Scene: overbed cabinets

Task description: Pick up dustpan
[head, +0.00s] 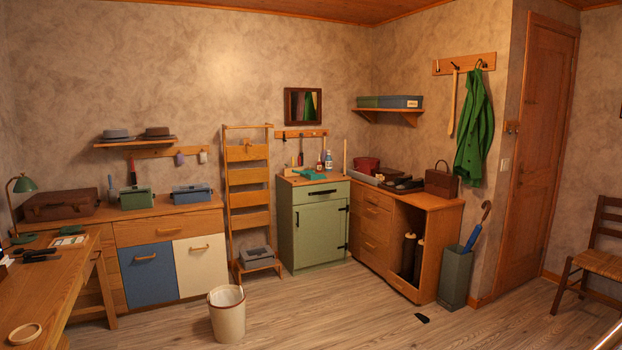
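A small flat teal-green piece (311,174) lies on top of the green cabinet (315,228) in the middle of the head view. It looks like a dustpan, but it is too small to be certain. Bottles and upright handles stand close around it. Neither of my grippers is in view.
A cream bin (227,314) stands on the floor at the front. A wooden ladder shelf (248,190) stands left of the green cabinet, and a wooden dresser (375,225) stands right of it. A small dark item (422,318) lies on the otherwise open floor.

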